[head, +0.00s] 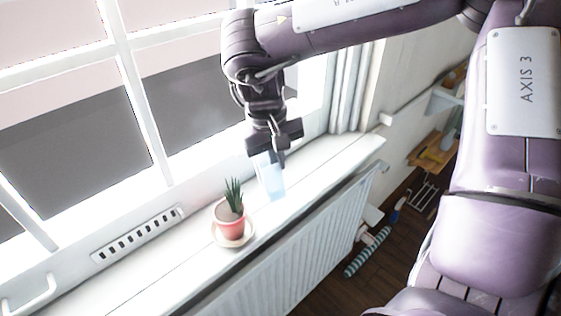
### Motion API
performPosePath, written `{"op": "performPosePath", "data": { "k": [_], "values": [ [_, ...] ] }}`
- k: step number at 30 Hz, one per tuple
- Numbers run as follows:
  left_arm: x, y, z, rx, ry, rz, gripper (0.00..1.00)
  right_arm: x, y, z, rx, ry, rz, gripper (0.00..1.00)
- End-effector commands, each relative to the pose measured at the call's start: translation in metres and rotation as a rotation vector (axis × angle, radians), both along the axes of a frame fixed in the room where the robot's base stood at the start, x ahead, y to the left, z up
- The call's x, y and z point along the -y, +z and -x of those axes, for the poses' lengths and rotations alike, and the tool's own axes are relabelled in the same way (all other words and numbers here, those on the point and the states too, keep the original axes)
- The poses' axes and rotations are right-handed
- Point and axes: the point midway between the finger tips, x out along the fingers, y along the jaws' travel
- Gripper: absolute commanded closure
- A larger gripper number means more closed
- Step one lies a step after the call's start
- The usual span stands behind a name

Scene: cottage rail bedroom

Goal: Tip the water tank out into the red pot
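The water tank (271,181) is a pale blue, see-through container. It is upright on or just above the white window sill, right of and behind the red pot (231,229). The red pot holds a spiky green plant (234,195) and sits on a pinkish saucer (246,236). My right gripper (277,157) points down at the tank's top, with a dark finger in front of its upper part. Its fingers overlap the tank, and I cannot tell whether they are closed on it. My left gripper is not in view.
The window frame (135,95) rises behind the sill (150,262). A white radiator (290,255) hangs below its front edge. A vent grille (137,234) lies left of the pot. A wooden shelf (433,153) and a striped roll (368,252) on the floor are at right.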

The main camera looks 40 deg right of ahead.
Motion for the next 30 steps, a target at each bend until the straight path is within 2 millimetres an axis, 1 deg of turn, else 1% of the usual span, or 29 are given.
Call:
{"op": "performPosePath", "data": {
  "k": [1, 12, 18, 21, 27, 30],
  "values": [
    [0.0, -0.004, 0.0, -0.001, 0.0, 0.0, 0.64, -0.001, -0.002, 0.0, 0.002, 0.0, 0.012, 1.0],
    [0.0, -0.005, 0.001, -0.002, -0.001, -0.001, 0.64, -0.003, 0.0, 0.0, 0.003, -0.001, 0.027, 1.0],
    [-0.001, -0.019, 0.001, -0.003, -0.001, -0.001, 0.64, -0.014, 0.0, 0.001, 0.011, 0.005, 0.122, 1.0],
    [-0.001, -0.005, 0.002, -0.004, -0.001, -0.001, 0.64, -0.016, 0.007, 0.002, 0.007, -0.002, 0.15, 1.0],
    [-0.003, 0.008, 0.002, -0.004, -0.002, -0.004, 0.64, -0.022, 0.009, 0.002, 0.012, -0.001, 0.202, 1.0],
    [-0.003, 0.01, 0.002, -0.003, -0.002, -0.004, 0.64, -0.024, 0.009, 0.002, 0.016, -0.001, 0.217, 1.0]
  ]
}}
